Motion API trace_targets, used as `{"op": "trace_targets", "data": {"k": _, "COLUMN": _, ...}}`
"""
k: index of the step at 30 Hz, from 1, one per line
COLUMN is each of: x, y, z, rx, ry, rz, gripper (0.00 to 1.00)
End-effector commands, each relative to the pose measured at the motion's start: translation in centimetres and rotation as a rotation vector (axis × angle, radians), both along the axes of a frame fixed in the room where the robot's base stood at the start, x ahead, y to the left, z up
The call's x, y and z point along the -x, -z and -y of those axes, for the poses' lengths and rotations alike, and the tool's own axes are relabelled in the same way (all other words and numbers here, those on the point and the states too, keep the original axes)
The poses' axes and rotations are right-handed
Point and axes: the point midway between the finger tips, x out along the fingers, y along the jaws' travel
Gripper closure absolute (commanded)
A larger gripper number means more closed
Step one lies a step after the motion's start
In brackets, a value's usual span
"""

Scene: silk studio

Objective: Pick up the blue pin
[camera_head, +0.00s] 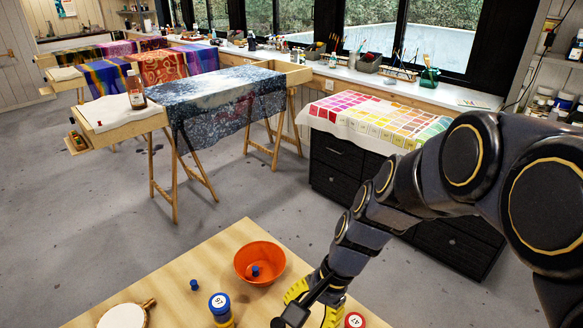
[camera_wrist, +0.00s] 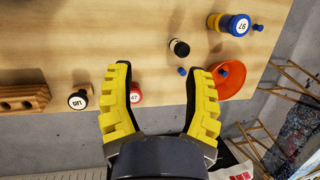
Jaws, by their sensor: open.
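Several small blue pins show, and I cannot tell which one the task means. One blue pin (camera_wrist: 182,71) lies on the table beside my right finger. Another blue pin (camera_wrist: 223,73) is in the orange bowl (camera_wrist: 237,82), also seen in the head view (camera_head: 255,270). A further blue pin (camera_head: 194,285) stands on the bare table left of the can marked 97 (camera_head: 220,306), and it also shows in the wrist view (camera_wrist: 258,27). My gripper (camera_wrist: 159,72) is open and empty above the table edge. In the head view my arm hides part of the tabletop.
A black can (camera_wrist: 180,47) lies just beyond the fingers. A red-topped can (camera_wrist: 135,93) is close to my left finger. A dark numbered can (camera_wrist: 78,99) and a wooden block with holes (camera_wrist: 22,97) are farther left. A round drum-like frame (camera_head: 123,316) lies at the table's left.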

Motion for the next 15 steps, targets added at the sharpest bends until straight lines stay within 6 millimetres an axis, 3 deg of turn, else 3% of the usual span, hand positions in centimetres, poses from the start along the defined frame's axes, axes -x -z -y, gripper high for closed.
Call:
{"op": "trace_targets", "data": {"k": 3, "x": -4.2, "y": 3.4, "z": -0.9, "rx": -0.046, "ry": 0.253, "rz": -0.057, "gripper": 0.48}}
{"op": "trace_targets", "data": {"k": 7, "x": -8.3, "y": 7.6, "z": -1.0, "rx": -0.078, "ry": 0.550, "rz": -0.119, "gripper": 0.48}}
{"op": "trace_targets", "data": {"k": 12, "x": -11.7, "y": 12.9, "z": -0.1, "rx": -0.091, "ry": 0.886, "rz": -0.194, "gripper": 0.48}}
{"op": "trace_targets", "data": {"k": 15, "x": -12.9, "y": 15.1, "z": 0.6, "rx": -0.089, "ry": 1.017, "rz": -0.214, "gripper": 0.48}}
